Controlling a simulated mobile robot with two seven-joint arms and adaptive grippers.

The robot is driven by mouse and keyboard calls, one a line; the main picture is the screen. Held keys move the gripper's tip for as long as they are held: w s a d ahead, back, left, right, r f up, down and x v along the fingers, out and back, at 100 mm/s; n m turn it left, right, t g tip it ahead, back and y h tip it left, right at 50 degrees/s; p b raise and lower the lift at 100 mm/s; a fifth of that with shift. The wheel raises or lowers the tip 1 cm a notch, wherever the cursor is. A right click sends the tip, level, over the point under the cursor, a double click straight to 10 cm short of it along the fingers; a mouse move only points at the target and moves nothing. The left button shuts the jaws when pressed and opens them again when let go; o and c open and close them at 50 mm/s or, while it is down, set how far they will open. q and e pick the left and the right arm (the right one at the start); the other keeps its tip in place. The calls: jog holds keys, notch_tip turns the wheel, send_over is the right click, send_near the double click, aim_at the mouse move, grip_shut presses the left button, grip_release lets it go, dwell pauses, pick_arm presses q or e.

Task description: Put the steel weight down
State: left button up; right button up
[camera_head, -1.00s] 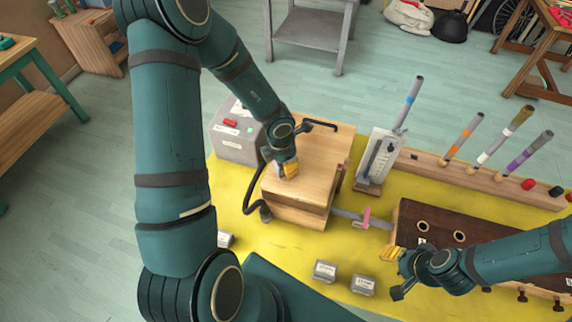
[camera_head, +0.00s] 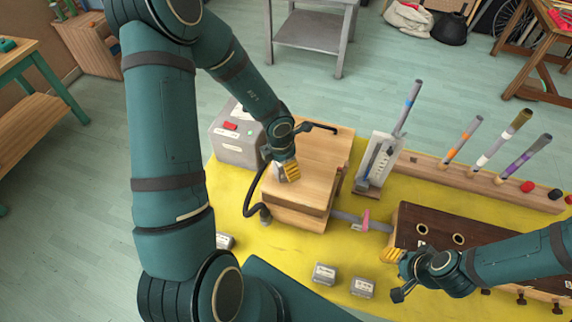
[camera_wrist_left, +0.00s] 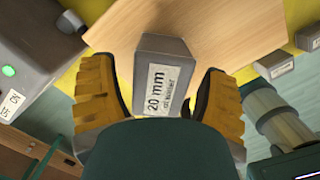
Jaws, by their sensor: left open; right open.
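The steel weight (camera_wrist_left: 163,77) is a grey block with a white "20 mm" label. It rests on the wooden box (camera_head: 325,165), near its left edge. It also shows partly in the head view (camera_head: 279,174), half hidden by my gripper. My left gripper (camera_head: 287,171) is open and reaches down over the weight. In the left wrist view its yellow fingers (camera_wrist_left: 170,100) stand on either side of the weight, with a gap seen beside it. My right gripper (camera_head: 394,273) is open and empty by the dark board (camera_head: 425,222).
Several similar grey weights (camera_head: 324,273) lie on the yellow table (camera_head: 285,258). A grey unit (camera_head: 236,138) with a red button stands left of the box, with a black hose between. A white upright stand (camera_head: 377,162) and a rail with markers (camera_head: 455,178) are to the right.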

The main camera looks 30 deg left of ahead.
pick_arm(q)
jog(key=r, duration=0.7)
jog(key=s+r, duration=0.1)
jog(key=r, duration=0.2)
jog(key=shift+s+a+r+p, duration=0.1)
jog(key=shift+a+r+p, duration=0.1)
jog(key=shift+a+p, duration=0.15)
jog(key=shift+s+f, duration=0.1)
